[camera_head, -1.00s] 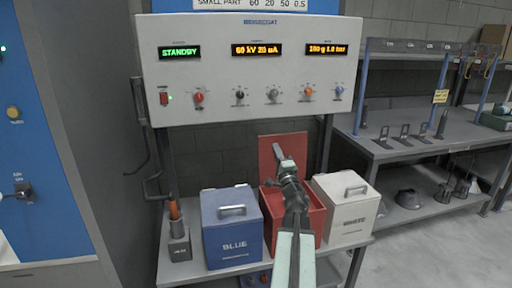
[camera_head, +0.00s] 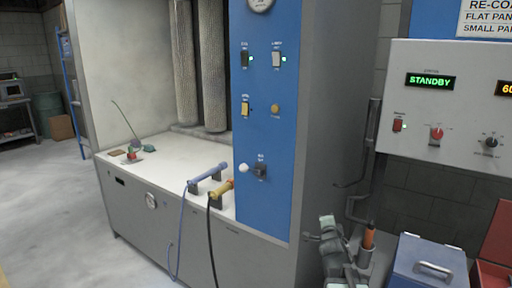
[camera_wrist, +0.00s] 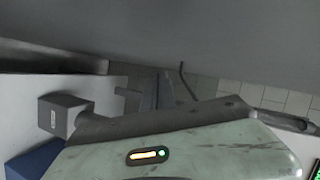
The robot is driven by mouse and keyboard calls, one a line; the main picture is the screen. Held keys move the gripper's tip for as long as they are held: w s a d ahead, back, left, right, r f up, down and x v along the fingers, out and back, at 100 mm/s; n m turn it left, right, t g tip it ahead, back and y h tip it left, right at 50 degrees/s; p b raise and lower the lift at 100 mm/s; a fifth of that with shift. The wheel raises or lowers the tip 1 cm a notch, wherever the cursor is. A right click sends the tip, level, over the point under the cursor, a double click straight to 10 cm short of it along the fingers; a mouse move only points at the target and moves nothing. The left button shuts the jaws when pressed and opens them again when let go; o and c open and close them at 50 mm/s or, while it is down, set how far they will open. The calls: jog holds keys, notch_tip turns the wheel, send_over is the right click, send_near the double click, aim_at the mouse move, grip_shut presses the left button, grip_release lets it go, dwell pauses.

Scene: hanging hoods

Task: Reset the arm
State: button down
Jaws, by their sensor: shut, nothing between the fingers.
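My arm shows at the bottom of the head view, folded, with its mint-green and dark parts beside the grey holder. My gripper (camera_head: 328,232) is shut and empty near the booth's right side wall; its fingertips are hard to make out. In the wrist view my own mint-green housing with a small lit indicator fills the bottom. A grey block (camera_wrist: 62,116) and a blue surface (camera_wrist: 35,160) lie at the left there.
The grey holder with an orange-tipped tool (camera_head: 369,238) stands close right of my arm. A blue bin (camera_head: 430,262) and red bin (camera_head: 492,272) follow. The control box (camera_head: 440,100) hangs above. The white booth (camera_head: 165,165) holds two handled tools. Open floor (camera_head: 45,190) lies left.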

jog(key=s+a+f+n+g+y, duration=0.2)
jog(key=s+a+f+n+g, duration=0.45)
jog(key=a+f, duration=0.3)
jog(key=s+a+f+n+g+y, duration=0.1)
jog(key=s+a+f+n+g, duration=0.1)
jog(key=s+f+n+g, duration=0.45)
jog(key=s+a+f+n+g+y, duration=0.1)
jog(key=s+n, duration=0.3)
jog(key=s, duration=0.6)
notch_tip(320, 180, up, 13)
jog(key=p, duration=1.3)
jog(key=shift+r, duration=0.15)
jog(key=shift+s+a, duration=0.1)
